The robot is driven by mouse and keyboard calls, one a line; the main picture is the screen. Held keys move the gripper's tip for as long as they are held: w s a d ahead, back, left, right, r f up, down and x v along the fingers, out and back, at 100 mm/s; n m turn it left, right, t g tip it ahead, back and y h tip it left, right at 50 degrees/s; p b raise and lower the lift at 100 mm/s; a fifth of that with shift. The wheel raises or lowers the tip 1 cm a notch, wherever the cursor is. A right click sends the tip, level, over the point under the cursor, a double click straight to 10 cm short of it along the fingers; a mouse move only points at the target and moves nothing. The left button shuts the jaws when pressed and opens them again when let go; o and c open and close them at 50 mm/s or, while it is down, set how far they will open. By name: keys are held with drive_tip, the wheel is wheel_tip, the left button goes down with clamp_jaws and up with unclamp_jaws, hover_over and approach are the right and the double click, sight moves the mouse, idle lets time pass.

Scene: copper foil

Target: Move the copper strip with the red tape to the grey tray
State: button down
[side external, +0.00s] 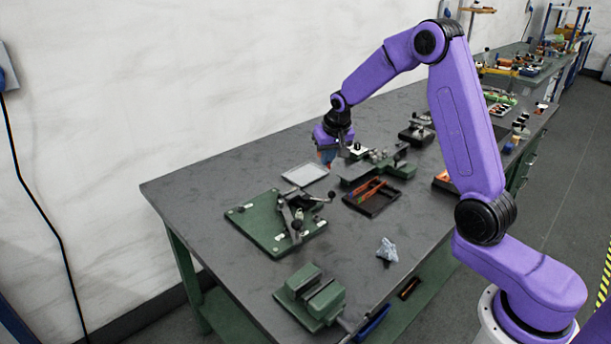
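The grey tray (305,174) is a flat, light rectangle lying on the bench and looks empty. My gripper (327,158) points down just to the right of and above its far right corner. A small reddish and bluish patch shows at the fingertips; it is too small to tell whether it is a held strip. A dark tray (384,207) to the right holds orange-brown copper strips (369,191) and something green. I cannot make out red tape on any of them.
A green plate with a lever clamp (262,228) stands left of the dark tray. A green vise (311,294) sits at the front, with a crumpled pale cloth (387,250) to its right. A green fixture (401,170) stands right of my gripper. The bench's left end is clear.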

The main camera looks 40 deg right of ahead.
drive_tip(key=w+d+f, duration=0.3)
drive_tip(key=w+f, duration=0.2)
drive_tip(key=w, duration=0.5)
approach(301, 179)
drive_tip(key=shift+w+d+f, duration=0.35)
drive_tip(key=shift+w+f, duration=0.05)
drive_tip(key=shift+f, duration=0.2)
drive_tip(key=shift+w+d+f, duration=0.1)
drive_tip(key=shift+w+f, duration=0.55)
drive_tip(key=shift+f, duration=1.55)
drive_tip(key=shift+f, duration=0.15)
drive_tip(key=c, duration=1.4)
unclamp_jaws()
drive_tip(key=shift+o, duration=0.2)
